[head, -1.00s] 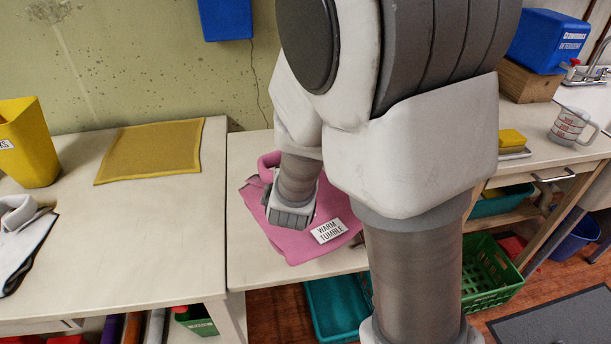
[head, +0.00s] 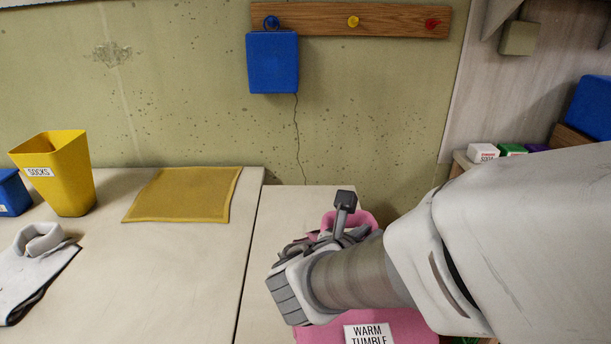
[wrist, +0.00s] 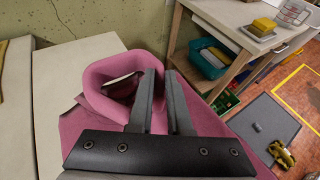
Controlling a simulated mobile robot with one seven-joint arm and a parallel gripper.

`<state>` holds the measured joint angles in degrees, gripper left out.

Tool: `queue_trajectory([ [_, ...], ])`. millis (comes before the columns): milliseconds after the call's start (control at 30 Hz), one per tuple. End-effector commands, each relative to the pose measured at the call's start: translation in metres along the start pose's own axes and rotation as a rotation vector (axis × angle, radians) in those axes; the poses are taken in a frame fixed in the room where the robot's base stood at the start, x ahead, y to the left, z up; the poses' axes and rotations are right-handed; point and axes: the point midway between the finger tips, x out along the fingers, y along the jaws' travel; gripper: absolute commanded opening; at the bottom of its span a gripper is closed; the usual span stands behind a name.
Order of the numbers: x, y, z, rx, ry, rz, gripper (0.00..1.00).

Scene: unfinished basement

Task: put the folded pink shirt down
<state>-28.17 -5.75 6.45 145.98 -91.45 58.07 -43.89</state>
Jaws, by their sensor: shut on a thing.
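The folded pink shirt (wrist: 95,115) is under my gripper (wrist: 166,78) in the wrist view, its rolled collar (wrist: 105,75) just left of the fingers. The fingers are close together and shut on the shirt; the exact gripped part is hard to see. In the head view the shirt (head: 405,325) is mostly hidden behind my arm. Its collar and its white "WARM TUMBLE" tag (head: 368,333) show. It looks raised above the right-hand worktop (head: 265,270), though the gap is not clearly visible.
The left worktop holds a yellow mat (head: 185,195), a yellow "SOCKS" bin (head: 62,175) and a folded grey-white shirt (head: 30,270). Bare worktop lies between them. A blue box (head: 272,62) hangs from a wall peg. A bench (wrist: 225,20) stands to the right.

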Motion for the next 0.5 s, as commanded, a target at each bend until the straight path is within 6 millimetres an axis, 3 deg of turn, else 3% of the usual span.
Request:
queue_trajectory([
  [167, -0.004, 0.001, -0.008, 0.007, 0.0, -0.016, 0.0],
  [500, 0.033, 0.055, -0.034, 0.006, 0.002, -0.016, 0.0],
])
